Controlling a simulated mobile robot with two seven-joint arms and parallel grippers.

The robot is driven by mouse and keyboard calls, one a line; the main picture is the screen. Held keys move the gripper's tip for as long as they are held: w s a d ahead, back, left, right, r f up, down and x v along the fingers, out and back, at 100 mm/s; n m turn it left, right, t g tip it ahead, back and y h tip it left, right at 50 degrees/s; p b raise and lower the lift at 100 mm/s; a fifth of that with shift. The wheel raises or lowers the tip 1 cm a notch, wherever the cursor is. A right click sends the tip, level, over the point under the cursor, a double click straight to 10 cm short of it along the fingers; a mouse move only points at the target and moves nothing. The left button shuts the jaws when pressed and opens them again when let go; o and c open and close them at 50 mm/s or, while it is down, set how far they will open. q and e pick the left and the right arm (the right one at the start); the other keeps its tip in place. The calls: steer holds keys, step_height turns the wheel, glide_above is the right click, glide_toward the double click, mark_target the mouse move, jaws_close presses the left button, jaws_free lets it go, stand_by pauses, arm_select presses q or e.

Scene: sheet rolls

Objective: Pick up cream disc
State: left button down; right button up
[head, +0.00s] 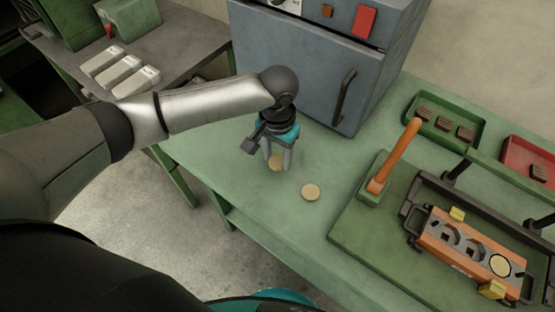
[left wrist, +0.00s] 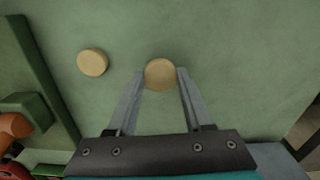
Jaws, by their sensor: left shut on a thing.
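A cream disc (head: 276,162) is between the fingers of my left gripper (head: 279,166), at the green table, in front of the grey cabinet. In the left wrist view the disc (left wrist: 160,74) sits between the two fingertips (left wrist: 160,76), which touch its sides; my left gripper is shut on it. I cannot tell whether the disc is lifted off the table. A second cream disc (head: 310,192) lies flat on the table, to the right of the gripper; it also shows in the left wrist view (left wrist: 92,62). My right gripper is not in view.
A grey cabinet (head: 300,60) stands behind the gripper. To the right are a green board (head: 350,228) with an orange lever (head: 399,155), an orange fixture (head: 465,252), a green tray (head: 473,112) and a red tray (head: 519,158). The table around the second disc is clear.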

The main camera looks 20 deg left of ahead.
mark_target(277, 161)
arm_select(q)
step_height(277, 161, up, 17)
steer(key=p, duration=0.3)
steer(key=shift+p, duration=0.35)
